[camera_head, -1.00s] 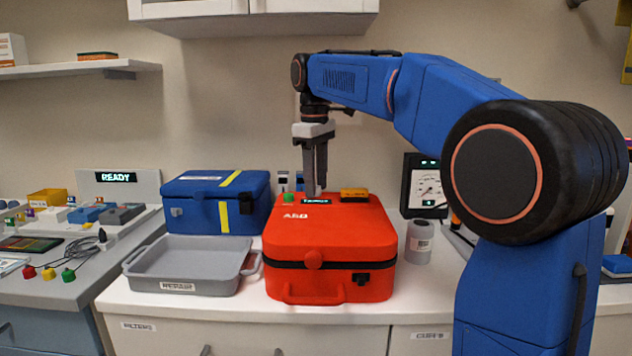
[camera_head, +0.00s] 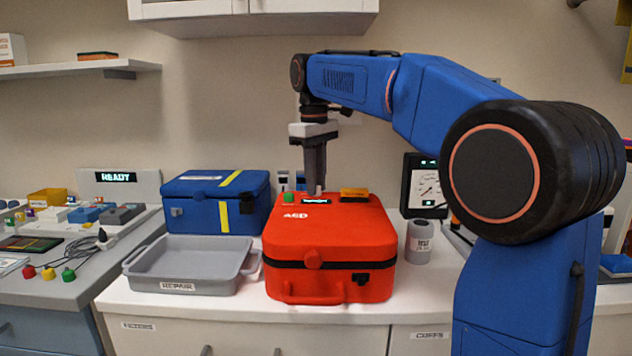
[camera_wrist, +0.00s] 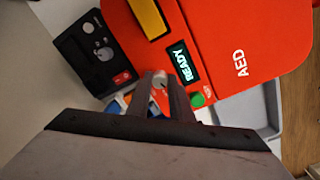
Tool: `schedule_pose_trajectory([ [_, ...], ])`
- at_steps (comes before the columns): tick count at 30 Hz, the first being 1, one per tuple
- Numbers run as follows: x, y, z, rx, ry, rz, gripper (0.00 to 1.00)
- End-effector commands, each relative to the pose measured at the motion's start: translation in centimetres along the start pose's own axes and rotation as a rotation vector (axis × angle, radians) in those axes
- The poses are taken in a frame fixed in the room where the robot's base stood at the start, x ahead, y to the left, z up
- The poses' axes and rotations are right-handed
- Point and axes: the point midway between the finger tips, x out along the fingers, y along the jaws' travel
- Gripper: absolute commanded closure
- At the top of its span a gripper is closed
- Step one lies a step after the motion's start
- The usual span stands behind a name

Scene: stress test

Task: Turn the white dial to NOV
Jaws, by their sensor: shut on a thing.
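The white dial (camera_wrist: 160,80) shows as a small pale knob between my fingertips in the wrist view, beside the lit display on the red AED case (camera_head: 345,231). My gripper (camera_head: 315,190) points down at the back of the case's top. In the wrist view my gripper (camera_wrist: 159,87) is shut on the dial, one finger on each side. The fingers hide much of the dial. I cannot read its marks or where it points. The display (camera_wrist: 180,63) reads READY in the wrist view, with a green button (camera_wrist: 197,99) beside it.
A grey tray (camera_head: 133,270) and a blue case (camera_head: 190,213) stand left of the red case. A grey cylinder (camera_head: 419,245) and a black gauge box (camera_head: 410,178) stand to the right. The counter's front strip is clear.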

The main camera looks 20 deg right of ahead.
Motion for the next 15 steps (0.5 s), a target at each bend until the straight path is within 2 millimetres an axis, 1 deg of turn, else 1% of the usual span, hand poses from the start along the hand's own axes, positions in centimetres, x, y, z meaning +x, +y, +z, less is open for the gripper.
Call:
schedule_pose_trajectory([
  [15,0.01,0.01,-0.09,0.415,-0.016,0.000,1.00],
])
